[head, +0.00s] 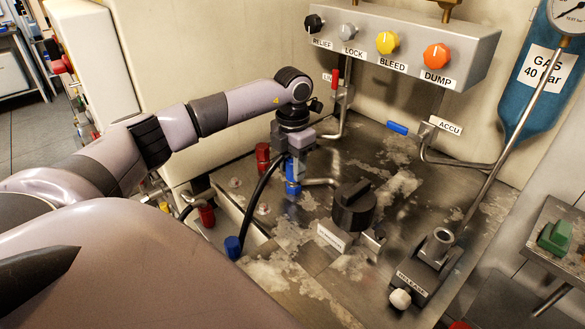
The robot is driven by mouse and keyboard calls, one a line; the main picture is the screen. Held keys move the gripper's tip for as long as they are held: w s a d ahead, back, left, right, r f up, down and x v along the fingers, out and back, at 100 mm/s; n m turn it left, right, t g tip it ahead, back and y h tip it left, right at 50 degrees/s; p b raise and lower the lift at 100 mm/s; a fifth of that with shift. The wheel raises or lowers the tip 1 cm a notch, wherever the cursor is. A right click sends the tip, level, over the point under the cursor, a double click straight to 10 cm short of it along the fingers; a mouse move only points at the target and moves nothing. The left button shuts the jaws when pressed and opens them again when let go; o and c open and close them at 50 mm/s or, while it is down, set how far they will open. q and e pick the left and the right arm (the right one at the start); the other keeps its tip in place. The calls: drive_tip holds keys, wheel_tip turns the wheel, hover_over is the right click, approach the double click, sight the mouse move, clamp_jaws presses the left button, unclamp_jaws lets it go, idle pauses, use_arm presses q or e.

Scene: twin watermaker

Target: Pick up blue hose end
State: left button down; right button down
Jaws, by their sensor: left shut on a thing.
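My left gripper (292,158) points down over the wet metal panel and is shut on the blue hose end (292,171). A black hose (260,187) curves from the gripper down to a blue fitting (233,247) at the panel's near left edge. The hose end is upright, right above a blue port (293,188) with a metal pipe beside it. The jaws partly cover the hose end, and I cannot tell whether it is seated on the port or just clear of it. My right gripper is not in view.
A red fitting (262,156) stands close left of the gripper. A black knob (354,206) and a release lever block (430,264) stand to the right. A control box (400,45) with several knobs hangs above. A blue-handled valve (398,128) is at the back.

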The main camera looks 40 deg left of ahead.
use_arm(q)
wheel_tip(320, 180, up, 19)
drive_tip(key=p, duration=0.2)
drive_tip(key=c, duration=1.3)
unclamp_jaws()
clamp_jaws()
drive_tip(key=shift+d, duration=0.15)
